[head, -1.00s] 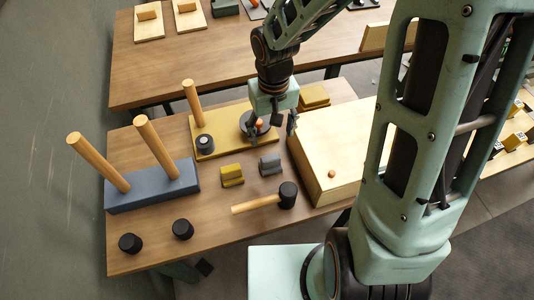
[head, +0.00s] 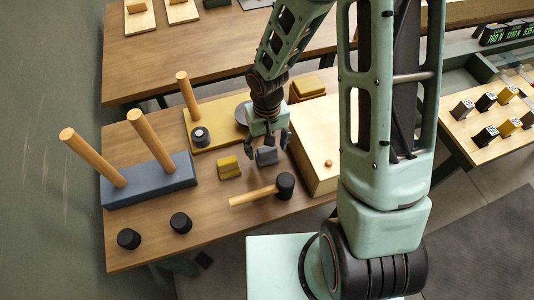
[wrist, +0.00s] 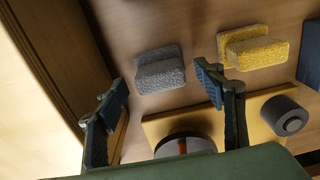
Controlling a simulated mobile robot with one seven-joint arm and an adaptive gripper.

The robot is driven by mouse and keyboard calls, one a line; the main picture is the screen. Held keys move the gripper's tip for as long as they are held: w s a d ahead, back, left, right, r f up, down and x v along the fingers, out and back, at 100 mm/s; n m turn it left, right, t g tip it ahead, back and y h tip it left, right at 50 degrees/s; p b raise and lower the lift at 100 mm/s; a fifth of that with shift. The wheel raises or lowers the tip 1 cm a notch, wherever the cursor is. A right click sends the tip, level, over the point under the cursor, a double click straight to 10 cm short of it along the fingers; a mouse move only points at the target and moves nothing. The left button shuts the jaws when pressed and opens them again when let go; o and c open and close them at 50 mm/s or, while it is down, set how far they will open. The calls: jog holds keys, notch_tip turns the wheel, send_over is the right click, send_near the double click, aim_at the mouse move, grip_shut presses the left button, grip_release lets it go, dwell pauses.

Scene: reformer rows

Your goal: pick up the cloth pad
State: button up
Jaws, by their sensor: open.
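A grey, rough-textured pad (head: 266,157), which looks like the cloth pad, lies on the wooden table. It shows whole in the wrist view (wrist: 160,72), with a step along its shape. A similar yellow pad (head: 229,168) lies to its left; in the wrist view it is at the upper right (wrist: 257,47). My gripper (head: 267,145) is open and empty, pointing down close over the grey pad. In the wrist view the fingertips (wrist: 163,98) are spread wide, and the pad appears beyond the gap between them. I cannot tell the exact height left between them.
A hammer (head: 258,195) lies in front of the pads. A pale wooden box (head: 315,140) stands close on the right. Behind is a yellow board (head: 215,135) with an upright peg and a black knob (head: 200,136). A blue block (head: 150,185) with two pegs stands left.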

jog(key=shift+f, duration=0.45)
jog(key=c, duration=1.2)
jog(key=shift+r, duration=0.1)
jog(key=shift+c, duration=0.2)
